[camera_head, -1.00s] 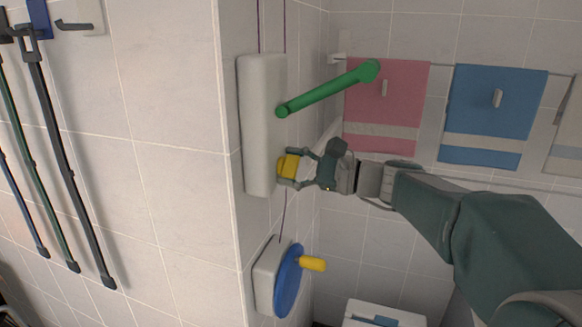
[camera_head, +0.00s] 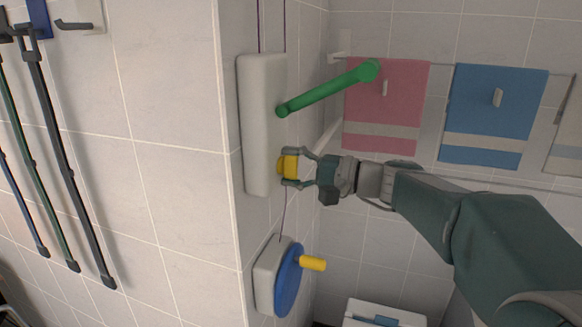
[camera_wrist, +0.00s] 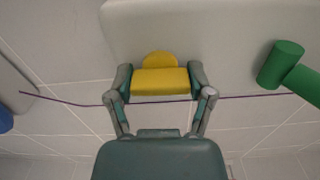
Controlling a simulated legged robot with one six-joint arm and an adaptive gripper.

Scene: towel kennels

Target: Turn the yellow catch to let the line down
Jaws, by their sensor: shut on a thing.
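The yellow catch (camera_head: 288,166) sits low on a pale upright housing (camera_head: 262,130) on the tiled wall. My gripper (camera_head: 293,167) is shut on the catch, one finger on each side. In the wrist view the catch (camera_wrist: 160,80) lies between the two fingertips (camera_wrist: 160,84), its rounded part showing beyond them. The thin purple line (camera_head: 285,25) runs above the housing and down below it. In the wrist view the line (camera_wrist: 75,104) passes behind the fingers.
A green lever (camera_head: 325,90) sticks out from the housing just above my gripper. A blue wheel (camera_head: 289,280) with a yellow handle (camera_head: 313,263) is below. Pink (camera_head: 385,105) and blue (camera_head: 492,115) towels hang behind my arm.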

